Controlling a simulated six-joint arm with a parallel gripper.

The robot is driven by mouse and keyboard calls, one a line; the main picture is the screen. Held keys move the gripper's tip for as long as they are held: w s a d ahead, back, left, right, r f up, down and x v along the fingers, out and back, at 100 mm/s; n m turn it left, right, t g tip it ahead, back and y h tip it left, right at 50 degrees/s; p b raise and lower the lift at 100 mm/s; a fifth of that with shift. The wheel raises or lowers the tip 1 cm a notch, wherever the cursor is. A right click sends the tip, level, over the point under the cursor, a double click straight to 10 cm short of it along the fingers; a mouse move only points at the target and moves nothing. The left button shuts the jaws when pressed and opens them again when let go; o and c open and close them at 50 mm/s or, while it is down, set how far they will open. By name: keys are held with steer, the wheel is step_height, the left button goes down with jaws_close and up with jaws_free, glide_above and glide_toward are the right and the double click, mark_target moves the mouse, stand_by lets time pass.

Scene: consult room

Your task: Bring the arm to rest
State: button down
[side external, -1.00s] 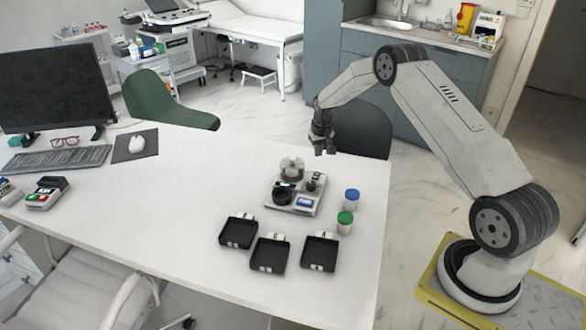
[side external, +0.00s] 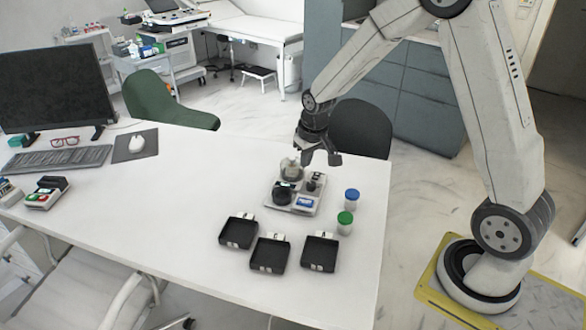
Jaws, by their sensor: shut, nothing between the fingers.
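My gripper (side external: 320,158) hangs from my bent arm above the back edge of the desk, pointing down. It is shut with nothing in it. In the picture it is just above and behind a small grey tray device (side external: 303,202) that carries a clear glass piece (side external: 291,168) and black round parts. I cannot tell how much height lies between the fingers and these parts.
Three black trays (side external: 239,231) stand in front of the device. A blue-capped jar (side external: 351,199) and a green-capped jar (side external: 345,222) stand right of it. A monitor (side external: 55,88), keyboard (side external: 58,159) and mouse (side external: 136,144) are at left. A dark chair (side external: 362,128) stands behind the desk.

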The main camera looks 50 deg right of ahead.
steer(key=s+a+r+n, duration=0.1)
steer(key=s+a, duration=0.3)
steer(key=s, duration=0.3)
steer(key=s+a+r+n, duration=0.1)
steer(key=s+a, duration=0.4)
steer(key=s, duration=0.3)
steer(key=shift+s+n, duration=0.25)
steer(key=shift+n, duration=0.05)
steer(key=shift+a, duration=0.1)
